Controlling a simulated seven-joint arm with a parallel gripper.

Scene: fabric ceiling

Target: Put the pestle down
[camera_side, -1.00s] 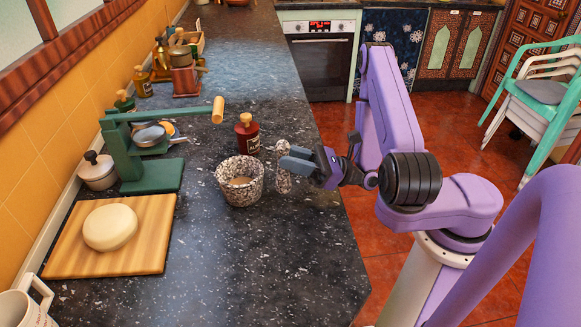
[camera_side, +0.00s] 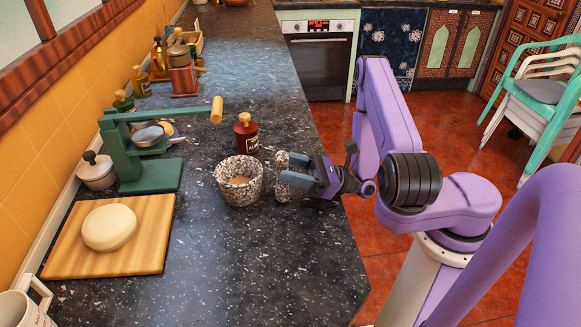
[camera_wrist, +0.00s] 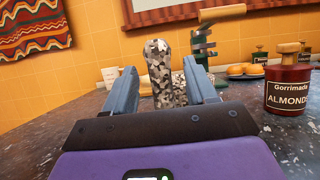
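The speckled grey-and-white pestle (camera_side: 281,172) stands upright on the counter, just right of the mortar. In the wrist view the pestle (camera_wrist: 158,68) rises between the two fingers, with visible gaps on both sides. The speckled mortar (camera_side: 239,188) stands close by, with something pale inside; part of it shows behind the pestle in the wrist view (camera_wrist: 179,92). My gripper (camera_side: 290,172) is open at the pestle, its blue-grey fingers spread. The wrist view also shows my gripper (camera_wrist: 161,88) open. The pestle's lower end is hidden there by the gripper body.
A dark red bottle (camera_side: 246,136) stands behind the mortar. A green press (camera_side: 140,155) with a wooden-ended lever stands left, near a cutting board (camera_side: 70,262) holding a pale round cheese (camera_side: 109,228). The dark counter (camera_side: 250,265) is clear in front of the mortar.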

